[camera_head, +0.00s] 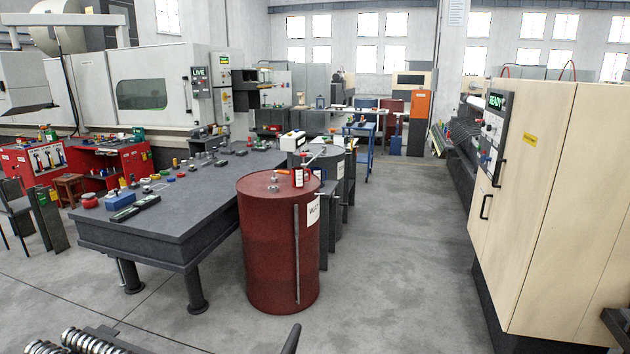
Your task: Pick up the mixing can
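I cannot pick out the mixing can for certain. A small red-and-white container (298,177) stands on top of the red barrel (262,245). A white container with a dark part (293,141) shows behind it, at or above the grey barrel (326,165); what it rests on is partly hidden. The red barrel stands upright on the floor with a label on its right side. The grey barrel is partly hidden behind it. My gripper does not show in this view.
A dark grey table (165,222) with several small items stands left of the barrels. A beige cabinet machine (545,190) stands at the right. The floor (400,250) between them is clear. Coil springs (90,340) show at the bottom left.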

